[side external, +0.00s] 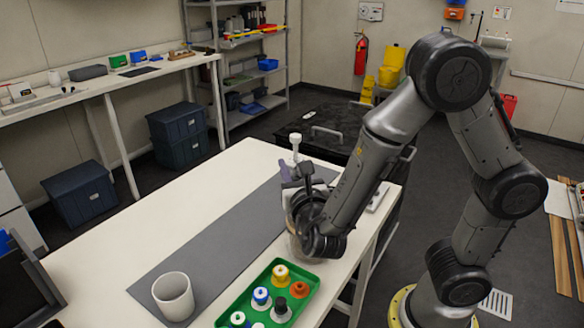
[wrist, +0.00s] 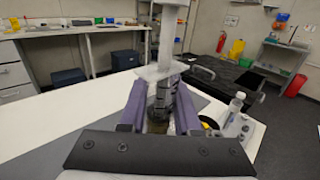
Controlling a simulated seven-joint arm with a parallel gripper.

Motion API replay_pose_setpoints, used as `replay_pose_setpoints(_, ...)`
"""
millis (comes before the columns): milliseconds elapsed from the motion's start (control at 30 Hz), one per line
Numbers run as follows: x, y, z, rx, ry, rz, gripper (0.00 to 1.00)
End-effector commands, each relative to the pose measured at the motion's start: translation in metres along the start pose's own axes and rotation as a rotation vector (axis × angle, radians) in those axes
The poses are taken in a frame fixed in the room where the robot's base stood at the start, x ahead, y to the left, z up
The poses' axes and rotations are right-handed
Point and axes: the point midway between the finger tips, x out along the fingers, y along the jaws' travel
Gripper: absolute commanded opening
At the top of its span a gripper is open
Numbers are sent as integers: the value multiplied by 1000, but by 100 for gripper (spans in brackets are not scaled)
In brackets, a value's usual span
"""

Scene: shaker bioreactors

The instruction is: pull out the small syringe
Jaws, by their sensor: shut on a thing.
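The small syringe (wrist: 162,88) is upright in the wrist view, with a clear barrel with dark markings, a white flange and a plunger rising past the top edge. My gripper (wrist: 160,105) has its two purple fingers on either side of the barrel, shut on it below the flange. In the side external view, my gripper (side external: 297,172) is low over the far part of the table, and the white top of the syringe (side external: 295,141) sticks up above it. The syringe's lower end is hidden by my gripper, so I cannot tell what it rests in.
A green tray (side external: 254,288) with several colour-capped bottles stands at the table's near right. A white beaker (side external: 173,296) stands near the grey mat's (side external: 215,232) front end.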

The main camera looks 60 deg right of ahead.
Motion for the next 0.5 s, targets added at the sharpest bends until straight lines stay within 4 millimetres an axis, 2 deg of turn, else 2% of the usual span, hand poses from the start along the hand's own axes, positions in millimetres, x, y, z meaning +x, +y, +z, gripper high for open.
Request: replay_pose_setpoints(500, 0, 0, 26, 2, 0, -1, 0)
